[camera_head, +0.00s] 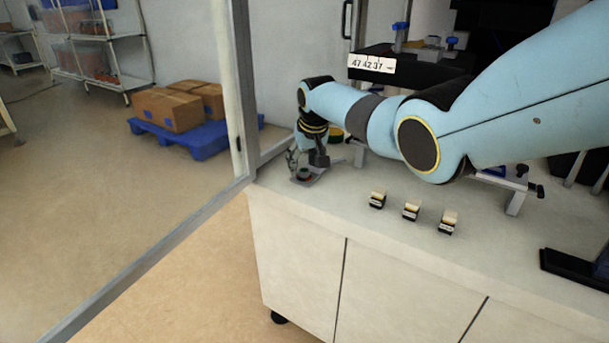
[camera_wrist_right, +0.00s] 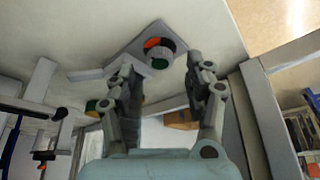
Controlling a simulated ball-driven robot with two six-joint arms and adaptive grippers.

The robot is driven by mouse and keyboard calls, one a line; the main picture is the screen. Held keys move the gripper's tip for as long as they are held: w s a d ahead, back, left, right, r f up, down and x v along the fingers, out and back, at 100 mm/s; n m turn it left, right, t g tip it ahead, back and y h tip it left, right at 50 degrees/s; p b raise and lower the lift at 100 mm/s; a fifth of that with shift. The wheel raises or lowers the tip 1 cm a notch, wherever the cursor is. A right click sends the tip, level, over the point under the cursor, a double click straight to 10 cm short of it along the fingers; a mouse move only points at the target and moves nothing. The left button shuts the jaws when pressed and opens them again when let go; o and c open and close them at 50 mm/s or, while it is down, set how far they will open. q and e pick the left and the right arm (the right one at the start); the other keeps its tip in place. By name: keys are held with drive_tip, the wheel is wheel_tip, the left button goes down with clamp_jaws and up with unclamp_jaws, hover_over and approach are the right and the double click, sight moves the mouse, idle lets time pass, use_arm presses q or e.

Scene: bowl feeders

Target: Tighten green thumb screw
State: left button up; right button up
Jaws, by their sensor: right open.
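The green thumb screw (camera_wrist_right: 159,63) sits on a round black dial (camera_wrist_right: 172,46) with an orange patch, on a square grey plate (camera_wrist_right: 135,48) in the right wrist view. In the head view the dial (camera_head: 303,175) shows small at the counter's left corner, partly hidden by the gripper. My right gripper (camera_wrist_right: 160,82) is open and empty, with its two fingers spread to either side of the dial in the picture. In the head view my right gripper (camera_head: 303,160) is just above the dial; I cannot tell whether it touches. My left gripper is not in view.
Several small black-and-cream blocks (camera_head: 411,211) stand on the white counter (camera_head: 350,207). A yellow-and-green round part (camera_head: 336,134) is behind the gripper. A metal frame post (camera_head: 243,90) stands left of the counter. The counter's front strip is clear.

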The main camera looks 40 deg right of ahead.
drive_tip(key=shift+b+x, duration=0.45)
drive_tip(key=shift+x, duration=0.65)
clamp_jaws()
